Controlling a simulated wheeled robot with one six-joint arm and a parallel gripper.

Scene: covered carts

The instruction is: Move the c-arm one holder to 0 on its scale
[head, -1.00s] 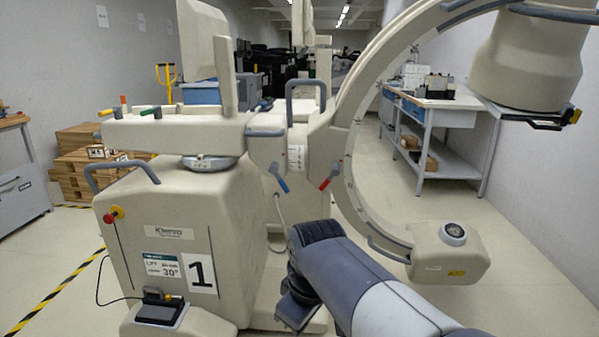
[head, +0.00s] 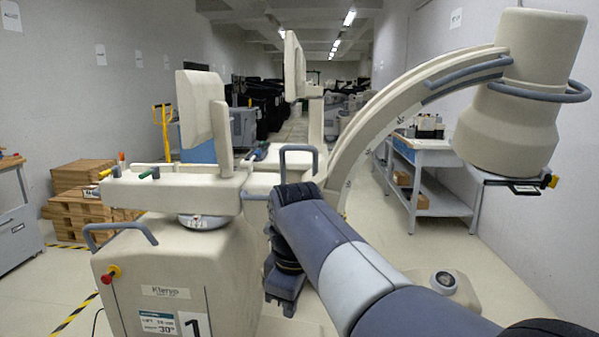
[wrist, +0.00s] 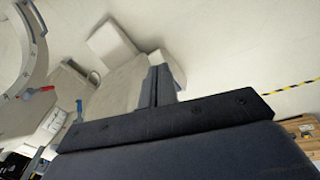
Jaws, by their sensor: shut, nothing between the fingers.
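The c-arm one (head: 170,262) is a beige cart with a partly cut-off "1" label (head: 195,325). Its large C-shaped arc (head: 400,108) rises to the right, with a few small dark marks along it. The holder around the arc is mostly hidden behind my arm in the head view. My gripper (wrist: 154,85) is shut and empty, apart from the levers in the picture. Scale figures are unreadable.
The tube head (head: 510,125) overhangs at the upper right, and the arc's lower end (head: 445,282) sits low behind my arm. A grey-blue handle (head: 298,160) stands above the hidden holder. A worktable (head: 430,157) is behind right.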

